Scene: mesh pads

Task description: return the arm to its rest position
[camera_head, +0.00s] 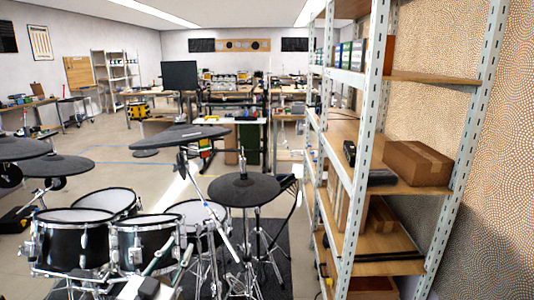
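My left gripper (176,258) is at the bottom of the head view, low and left of the middle. A pale body shows at the bottom edge, with two slim, dark finger-like parts rising from it, tilted up to the right. They stand apart with a gap and nothing visible between them, so it looks open and empty. It overlaps the black drum (140,248) in the picture; I cannot tell whether they touch. Most of the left arm is out of frame. My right gripper and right arm are not in view.
A drum kit with black pads (244,190) and metal stands fills the lower left and middle. A metal shelf rack (370,110) with cardboard boxes (416,163) stands close on the right. Open floor (110,158) and workbenches lie beyond.

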